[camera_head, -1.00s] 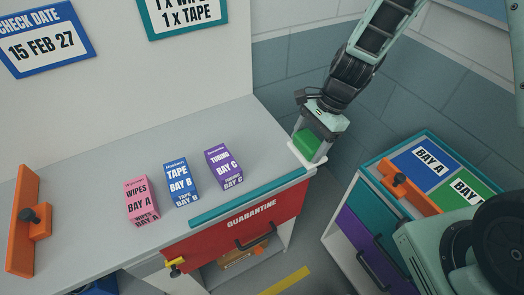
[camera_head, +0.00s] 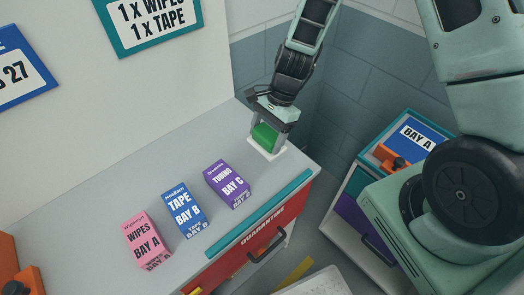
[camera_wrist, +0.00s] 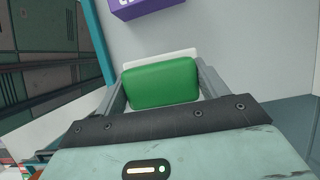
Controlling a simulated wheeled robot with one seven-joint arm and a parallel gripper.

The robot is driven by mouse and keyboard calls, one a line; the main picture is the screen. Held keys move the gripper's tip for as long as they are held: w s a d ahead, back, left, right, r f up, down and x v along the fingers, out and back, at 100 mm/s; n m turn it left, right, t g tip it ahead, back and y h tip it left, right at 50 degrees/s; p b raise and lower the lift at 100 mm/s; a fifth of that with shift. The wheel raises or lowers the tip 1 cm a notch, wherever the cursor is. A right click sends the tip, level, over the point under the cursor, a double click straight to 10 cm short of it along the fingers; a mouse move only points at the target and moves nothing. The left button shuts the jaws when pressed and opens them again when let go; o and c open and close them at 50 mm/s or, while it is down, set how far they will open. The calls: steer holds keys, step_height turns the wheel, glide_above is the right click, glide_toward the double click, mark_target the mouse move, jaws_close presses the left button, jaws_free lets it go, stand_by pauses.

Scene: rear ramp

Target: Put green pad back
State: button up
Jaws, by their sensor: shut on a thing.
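The green pad (camera_head: 264,136) is between the fingers of my gripper (camera_head: 267,139), at the far right end of the grey counter (camera_head: 140,175). My gripper is shut on it. In the wrist view the green pad (camera_wrist: 163,83) fills the space between the two fingers. A white flat piece (camera_head: 281,152) shows under the pad, and its edge also shows beyond the pad in the wrist view (camera_wrist: 160,57). I cannot tell whether the white piece is part of the pad or touches the counter.
A pink wipes box (camera_head: 147,241), a blue tape box (camera_head: 183,210) and a purple tubing box (camera_head: 228,184) stand on the counter. A teal strip (camera_head: 258,214) edges its front above a red quarantine drawer (camera_head: 262,236). A cabinet with a blue Bay A panel (camera_head: 412,140) stands right.

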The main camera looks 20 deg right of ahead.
steer(key=shift+f+p, duration=0.8)
steer(key=shift+f, duration=2.75)
steer(key=shift+f, duration=0.1)
steer(key=shift+f, duration=0.15)
steer(key=o, duration=0.9)
steer(key=shift+o, duration=0.2)
